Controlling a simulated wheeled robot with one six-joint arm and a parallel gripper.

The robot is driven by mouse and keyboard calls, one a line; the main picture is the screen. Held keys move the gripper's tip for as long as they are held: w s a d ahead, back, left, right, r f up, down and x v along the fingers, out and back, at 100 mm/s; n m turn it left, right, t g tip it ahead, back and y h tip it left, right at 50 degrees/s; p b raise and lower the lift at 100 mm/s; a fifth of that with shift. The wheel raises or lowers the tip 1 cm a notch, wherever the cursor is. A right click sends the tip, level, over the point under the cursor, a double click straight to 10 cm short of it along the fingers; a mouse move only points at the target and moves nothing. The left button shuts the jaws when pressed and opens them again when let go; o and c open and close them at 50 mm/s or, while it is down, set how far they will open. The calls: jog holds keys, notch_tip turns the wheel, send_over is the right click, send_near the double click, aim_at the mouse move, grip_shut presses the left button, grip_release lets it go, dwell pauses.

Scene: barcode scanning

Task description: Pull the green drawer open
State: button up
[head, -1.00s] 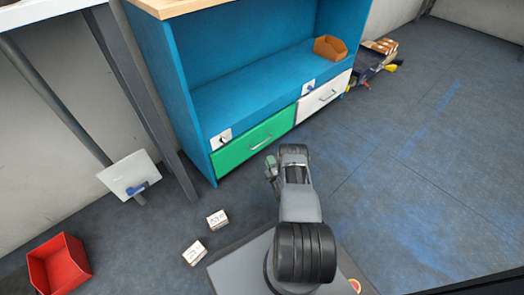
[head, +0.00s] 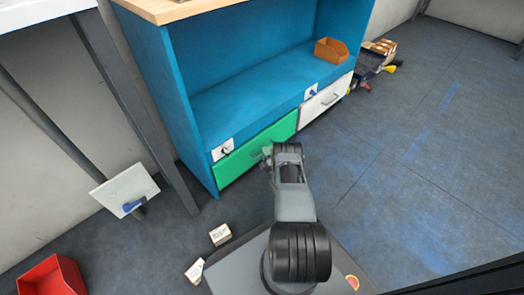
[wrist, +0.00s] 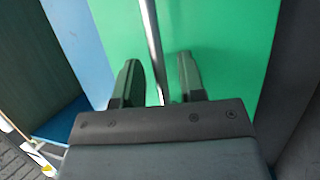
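The green drawer (head: 236,163) is the lower left front of the blue cabinet, and it looks flush with it. Its green face (wrist: 230,45) fills much of the wrist view. My gripper (head: 266,153) is at the drawer front in the head view and covers most of the handle there. In the wrist view my gripper (wrist: 160,80) is open, with one dark finger on each side of the metal bar handle (wrist: 151,40). Gaps show between the bar and both fingers. I cannot tell how deep the bar sits between them.
A white drawer (head: 322,104) sits to the right of the green one. The blue cabinet (head: 240,95) holds a brown bin (head: 331,50). Small boxes (head: 220,235) and a red bin (head: 50,277) lie on the floor at left. The floor at right is open.

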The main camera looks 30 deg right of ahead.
jog(key=shift+w, duration=0.35)
grip_shut()
dwell(0.4)
